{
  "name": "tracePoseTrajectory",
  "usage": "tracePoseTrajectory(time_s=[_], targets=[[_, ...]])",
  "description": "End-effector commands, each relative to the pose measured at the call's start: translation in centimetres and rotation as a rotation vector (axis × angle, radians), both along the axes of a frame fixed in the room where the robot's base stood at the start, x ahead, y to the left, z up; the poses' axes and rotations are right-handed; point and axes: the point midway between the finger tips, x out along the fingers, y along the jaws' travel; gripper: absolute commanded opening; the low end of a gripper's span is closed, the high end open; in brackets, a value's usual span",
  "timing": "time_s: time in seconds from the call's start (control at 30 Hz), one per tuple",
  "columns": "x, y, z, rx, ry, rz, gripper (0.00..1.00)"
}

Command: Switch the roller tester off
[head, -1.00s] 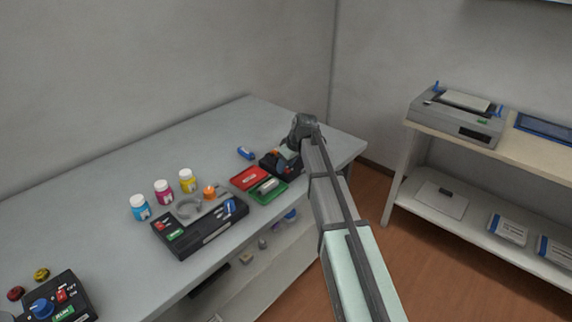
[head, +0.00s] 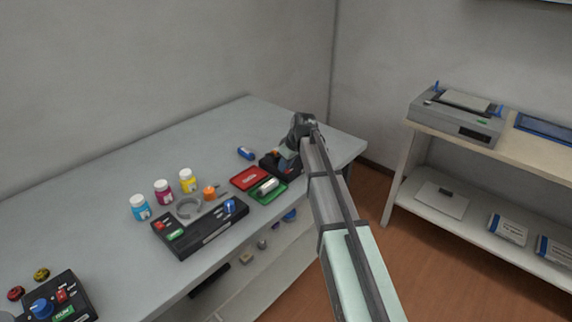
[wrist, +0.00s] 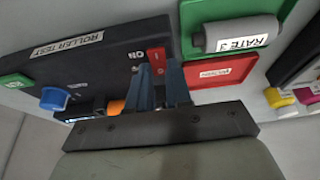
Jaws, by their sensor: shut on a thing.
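The roller tester (wrist: 105,60) is a dark box labelled ROLLER TEST; it fills the upper left of the wrist view. It carries a red switch (wrist: 157,58) with an ON marking beside it, and a blue knob (wrist: 54,98). My gripper (wrist: 163,72) has its two dark blue fingers at the red switch, closed on it; the fingers hide part of the switch. In the head view the tester (head: 279,168) is at the far right end of the bench, partly covered by my gripper (head: 291,150). The switch position cannot be told clearly.
Beside the tester lie a red tray (head: 249,178) and a green tray (head: 270,196) holding a grey roller labelled RATE 3 (wrist: 236,38). A blue item (head: 246,153) lies behind. A black cartridge unit (head: 202,234) and several toner bottles stand further left. The bench's back is clear.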

Motion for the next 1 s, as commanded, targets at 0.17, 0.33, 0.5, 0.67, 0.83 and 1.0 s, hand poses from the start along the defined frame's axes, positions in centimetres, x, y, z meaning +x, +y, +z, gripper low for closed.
tracePoseTrajectory(time_s=[0.17,0.33,0.5,0.67,0.83,1.0], targets=[[0.80,0.50,0.04,-0.099,0.100,0.004,0.00],[1.00,0.77,-0.08,-0.204,0.205,0.003,0.00],[0.90,0.86,-0.15,-0.260,0.261,0.001,0.00],[0.75,0.81,-0.16,-0.269,0.269,0.000,0.00],[0.74,0.80,-0.15,-0.268,0.268,0.000,0.00],[0.76,0.80,-0.15,-0.267,0.267,0.000,0.34]])
